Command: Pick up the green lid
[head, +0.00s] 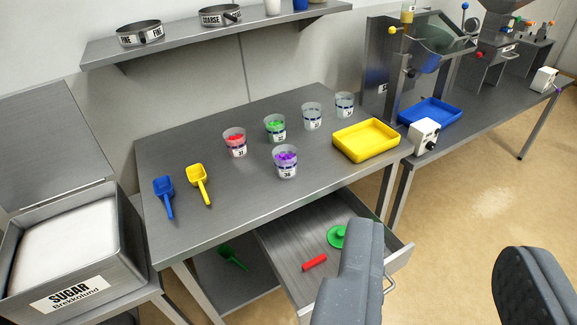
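The green lid (337,236) is a round disc with a small knob. It lies in the open drawer (283,245) under the steel table, near the drawer's back right. Its right part is hidden behind my gripper's left finger. My gripper (440,280) is at the lower right, with two dark grey fingers wide apart and nothing between them. The left finger shows in front of the drawer, and the gripper looks nearer to the camera than the lid.
Several cups, a yellow tray (366,140) and scoops stand on the table (215,215). A green scoop (233,257) lies on the lower shelf. A sugar bin (70,255) stands left. Open floor (470,200) lies right.

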